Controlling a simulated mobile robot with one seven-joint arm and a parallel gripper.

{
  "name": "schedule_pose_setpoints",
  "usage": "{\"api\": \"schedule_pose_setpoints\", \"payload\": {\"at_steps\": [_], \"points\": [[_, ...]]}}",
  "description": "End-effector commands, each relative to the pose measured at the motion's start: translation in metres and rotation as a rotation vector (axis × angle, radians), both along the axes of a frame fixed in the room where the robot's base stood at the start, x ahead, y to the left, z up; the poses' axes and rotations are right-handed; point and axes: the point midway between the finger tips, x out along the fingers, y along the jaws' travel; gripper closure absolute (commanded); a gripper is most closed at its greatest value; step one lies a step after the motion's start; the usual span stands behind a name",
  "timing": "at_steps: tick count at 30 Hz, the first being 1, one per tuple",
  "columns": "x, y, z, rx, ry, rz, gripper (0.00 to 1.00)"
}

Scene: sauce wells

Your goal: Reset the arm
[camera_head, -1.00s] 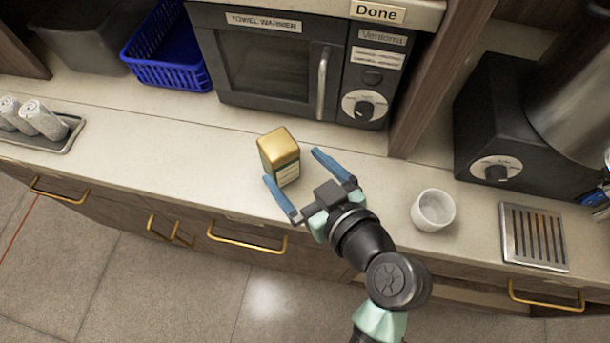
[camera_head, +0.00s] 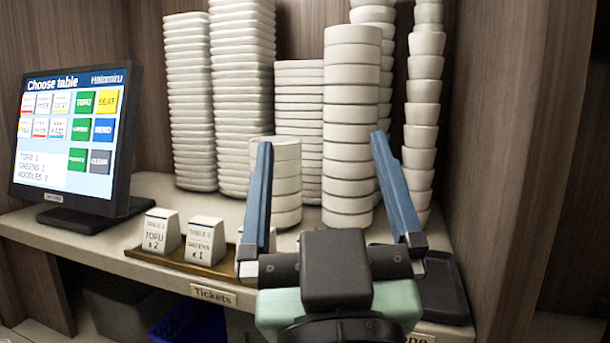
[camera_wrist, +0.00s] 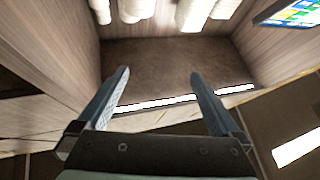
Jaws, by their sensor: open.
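My gripper (camera_head: 330,175) is open and empty in the head view, its two blue fingers pointing up and apart. It is raised in front of a shelf with stacks of white dishes. In the wrist view my gripper (camera_wrist: 160,85) is also open, with nothing between the fingers. The small gold-topped container from the earlier head frame is not in view now.
A touch screen (camera_head: 72,140) stands at the left of the shelf. Tall dish stacks (camera_head: 245,90) and bowl stacks (camera_head: 350,120) stand behind my gripper. Two ticket blocks, TOFU (camera_head: 160,232) and GREENS (camera_head: 205,240), stand near the shelf edge. A blue basket (camera_head: 183,325) is below.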

Motion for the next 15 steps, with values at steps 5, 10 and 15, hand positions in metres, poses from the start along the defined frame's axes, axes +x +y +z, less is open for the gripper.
{"api": "schedule_pose_setpoints", "payload": {"at_steps": [5,10,15], "points": [[-0.041,0.014,0.064,0.079,-0.213,0.036,0.00],[-0.049,0.015,0.074,0.095,-0.249,0.043,0.00],[-0.049,0.014,0.073,0.094,-0.245,0.041,0.00]]}}
